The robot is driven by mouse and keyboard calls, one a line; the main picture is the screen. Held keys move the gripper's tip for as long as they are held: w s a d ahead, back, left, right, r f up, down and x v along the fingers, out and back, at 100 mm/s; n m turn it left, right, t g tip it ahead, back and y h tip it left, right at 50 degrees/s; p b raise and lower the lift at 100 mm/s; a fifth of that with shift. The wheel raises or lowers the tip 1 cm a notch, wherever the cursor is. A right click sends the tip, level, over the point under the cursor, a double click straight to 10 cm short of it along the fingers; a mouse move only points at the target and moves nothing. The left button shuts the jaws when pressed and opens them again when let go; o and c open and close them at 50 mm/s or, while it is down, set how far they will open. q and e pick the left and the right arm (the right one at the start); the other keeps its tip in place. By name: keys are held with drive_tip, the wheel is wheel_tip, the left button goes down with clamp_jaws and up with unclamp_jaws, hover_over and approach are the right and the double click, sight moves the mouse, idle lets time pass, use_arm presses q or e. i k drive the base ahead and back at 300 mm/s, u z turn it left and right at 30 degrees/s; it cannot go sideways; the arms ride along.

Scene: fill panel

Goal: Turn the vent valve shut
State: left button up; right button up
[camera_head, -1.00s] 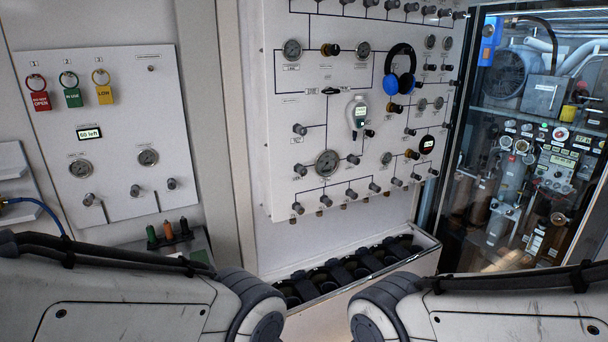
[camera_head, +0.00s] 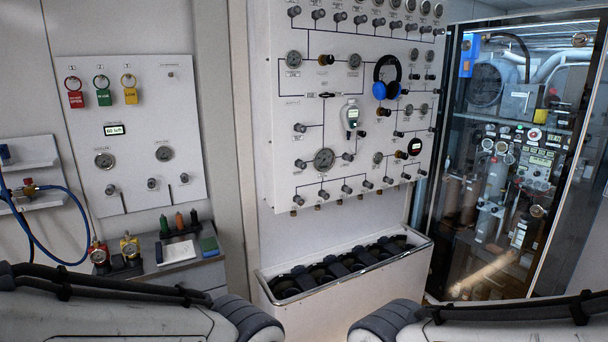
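A large white fill panel (camera_head: 345,95) on the wall carries many small grey valve knobs, round gauges and dark connecting lines. Its labels are too small to read, so I cannot tell which knob is the vent valve. One large gauge (camera_head: 324,159) sits low on it. A smaller white panel (camera_head: 130,135) on the left has two gauges and three knobs, one of them this knob (camera_head: 152,184). My two arms fill the bottom corners; both grippers are out of view.
Blue headphones (camera_head: 387,76) and a handheld meter (camera_head: 350,116) hang on the fill panel. A long bin of dark cylinders (camera_head: 416,246) stands below it. A glass-fronted cabinet (camera_head: 505,160) is on the right. Red, green and yellow tags (camera_head: 104,97), a blue hose (camera_head: 55,258) and a small bench (camera_head: 205,270) are left.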

sight(303, 165)
drive_tip(key=u, duration=0.6)
drive_tip(key=i, duration=1.65)
drive_tip(key=z, duration=0.75)
